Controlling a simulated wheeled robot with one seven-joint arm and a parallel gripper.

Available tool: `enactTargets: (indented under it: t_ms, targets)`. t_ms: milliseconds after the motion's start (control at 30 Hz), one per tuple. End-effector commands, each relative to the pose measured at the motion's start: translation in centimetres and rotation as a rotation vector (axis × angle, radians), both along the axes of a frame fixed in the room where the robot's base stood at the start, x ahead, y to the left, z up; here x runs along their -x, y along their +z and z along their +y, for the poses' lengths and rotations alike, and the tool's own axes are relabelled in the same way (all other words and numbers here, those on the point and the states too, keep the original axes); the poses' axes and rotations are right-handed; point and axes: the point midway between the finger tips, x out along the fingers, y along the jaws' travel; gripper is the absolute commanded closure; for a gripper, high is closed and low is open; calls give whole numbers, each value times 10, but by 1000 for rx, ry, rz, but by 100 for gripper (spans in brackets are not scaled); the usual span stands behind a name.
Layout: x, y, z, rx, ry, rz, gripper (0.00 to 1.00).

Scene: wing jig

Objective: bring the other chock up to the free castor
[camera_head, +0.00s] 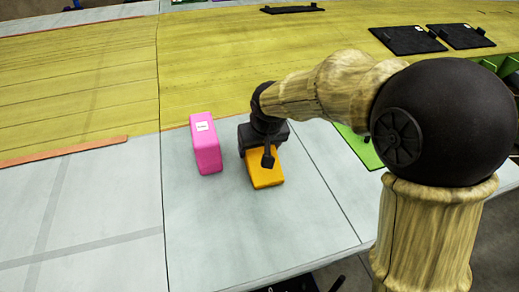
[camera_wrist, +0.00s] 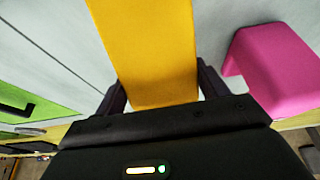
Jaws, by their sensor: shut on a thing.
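A yellow block (camera_head: 266,176) is at the middle of the pale grey surface in the head view. My gripper (camera_head: 264,152) is over its far end, pointing down, with a finger on each side. In the wrist view the yellow block (camera_wrist: 150,45) runs up between the two dark fingers, and the jaws are shut on it. I cannot tell whether it rests on the surface or is slightly raised. I see no shape that I can clearly call a chock or a castor.
A pink block (camera_head: 206,147) with a white label stands just left of the yellow one, apart from it. A green panel (camera_head: 360,146) lies to the right, partly behind my arm. Black mats (camera_head: 408,40) lie at the back right. The pale surface (camera_head: 85,220) is clear at left.

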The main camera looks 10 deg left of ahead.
Motion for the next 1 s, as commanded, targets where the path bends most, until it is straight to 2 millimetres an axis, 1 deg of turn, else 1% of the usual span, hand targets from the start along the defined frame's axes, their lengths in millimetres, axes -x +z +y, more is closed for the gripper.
enactTargets:
  t_ms: [33,167,400,500,600,700,1000]
  targets:
    - [-1,7,1,-5,-1,-7,85]
    - [-1,25,1,-6,-1,-8,85]
    - [-1,69,1,-6,-1,-8,85]
    - [-1,84,1,-5,-1,-6,85]
    - [-1,93,0,-3,0,-5,85]
    - [-1,96,0,-3,0,-4,85]
    - [0,97,0,-2,0,-3,85]
